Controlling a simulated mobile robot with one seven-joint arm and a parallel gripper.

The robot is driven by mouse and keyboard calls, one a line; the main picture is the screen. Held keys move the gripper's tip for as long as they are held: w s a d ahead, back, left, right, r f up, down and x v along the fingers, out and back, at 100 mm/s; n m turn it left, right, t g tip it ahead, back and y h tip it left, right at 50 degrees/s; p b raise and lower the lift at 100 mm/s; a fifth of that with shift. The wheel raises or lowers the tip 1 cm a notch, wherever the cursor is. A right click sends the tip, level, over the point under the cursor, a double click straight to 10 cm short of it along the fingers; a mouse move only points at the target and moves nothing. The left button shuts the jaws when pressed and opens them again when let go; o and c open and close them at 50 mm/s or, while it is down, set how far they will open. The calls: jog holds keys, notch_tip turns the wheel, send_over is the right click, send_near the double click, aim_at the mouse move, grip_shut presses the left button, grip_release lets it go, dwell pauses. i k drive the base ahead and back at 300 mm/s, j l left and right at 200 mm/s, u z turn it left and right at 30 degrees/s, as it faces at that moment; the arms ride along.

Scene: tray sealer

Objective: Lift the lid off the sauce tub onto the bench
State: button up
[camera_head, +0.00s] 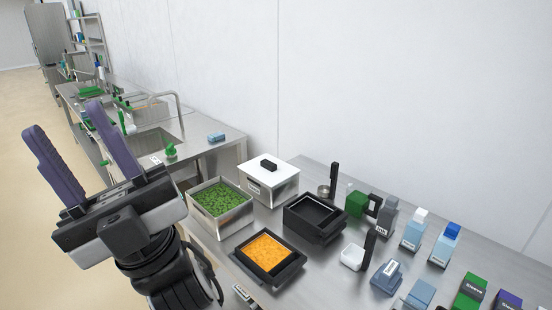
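The sauce tub (274,195) appears to be the white-topped metal tub at the back left of the bench; the label on its front is too small to read. A flat white lid (272,170) with a black block handle (268,164) sits on it and hides the inside. My gripper (68,130) is raised at the left, over the floor side, well apart from the tub. Its two purple fingers point up and are spread, with nothing between them. The steel bench (322,280) carries the tub.
An open tub of green bits (221,199) stands front-left of the lidded tub. A black tray with orange food (268,253) and an empty black tray (314,219) stand nearby. Several bottles and boxes (413,231) fill the right. A sink (158,139) lies behind.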

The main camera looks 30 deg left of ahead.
aim_at(271, 171)
jog(key=i+j, duration=0.15)
jog(key=j, duration=0.3)
jog(key=i+j+u, duration=0.1)
jog(key=j, duration=0.35)
jog(key=i+j, duration=0.25)
jog(key=j, duration=0.2)
jog(key=i+j+u, duration=0.1)
jog(key=j, duration=0.3)
jog(key=i+j+u, duration=0.1)
jog(key=i+j, duration=0.15)
jog(key=j, duration=0.2)
jog(key=i+j, duration=0.2)
jog(key=j, duration=0.2)
jog(key=i+j+u, duration=0.1)
jog(key=j, duration=0.3)
jog(key=i+j, duration=0.3)
jog(key=j+u, duration=0.05)
jog(key=j, duration=0.05)
